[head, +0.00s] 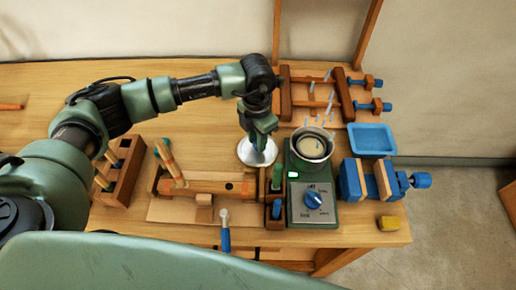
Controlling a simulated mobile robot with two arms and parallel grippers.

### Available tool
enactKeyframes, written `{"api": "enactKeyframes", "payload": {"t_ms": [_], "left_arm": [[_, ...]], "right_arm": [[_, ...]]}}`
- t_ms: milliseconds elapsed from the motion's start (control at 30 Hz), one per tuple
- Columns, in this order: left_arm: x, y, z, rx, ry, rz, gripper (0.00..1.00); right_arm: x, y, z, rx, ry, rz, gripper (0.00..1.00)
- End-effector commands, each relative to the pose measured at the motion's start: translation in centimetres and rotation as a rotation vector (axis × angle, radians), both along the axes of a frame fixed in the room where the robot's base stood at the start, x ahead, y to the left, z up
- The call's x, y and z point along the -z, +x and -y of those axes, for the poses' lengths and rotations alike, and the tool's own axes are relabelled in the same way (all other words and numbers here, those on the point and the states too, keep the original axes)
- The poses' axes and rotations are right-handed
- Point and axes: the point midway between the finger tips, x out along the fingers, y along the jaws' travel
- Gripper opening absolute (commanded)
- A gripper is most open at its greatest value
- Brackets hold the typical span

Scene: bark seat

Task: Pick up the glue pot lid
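The glue pot lid (246,156) is a round, shiny silver disc on the bench, left of the glue pot. My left gripper (258,146) points straight down over the middle of the lid and hides its centre, including any knob. I cannot tell whether its fingers are open or closed on the lid. The glue pot (312,147) is uncovered, with pale glue inside and light streaks like steam above it. It sits on a green heater (297,203) with a blue dial. My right gripper is not in view.
A blue tray (371,139) and a blue clamp vise (352,180) stand right of the pot. Wooden clamps (345,95) lie behind it. The bench's back left is mostly clear.

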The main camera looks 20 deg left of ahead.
Motion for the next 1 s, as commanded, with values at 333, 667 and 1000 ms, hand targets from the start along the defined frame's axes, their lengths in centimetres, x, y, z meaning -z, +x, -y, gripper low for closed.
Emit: {"api": "enactKeyframes", "payload": {"t_ms": [333,667,1000], "left_arm": [[-0.2,0.1,0.0,0.0,-0.001,0.001,0.0],[-3.8,0.2,0.1,0.001,-0.002,0.006,0.0],[-13.1,0.2,0.1,0.001,-0.001,0.007,0.0]], "right_arm": [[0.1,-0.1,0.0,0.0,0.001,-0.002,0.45],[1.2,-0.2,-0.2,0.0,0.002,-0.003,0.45],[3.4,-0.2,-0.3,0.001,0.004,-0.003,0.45]]}}
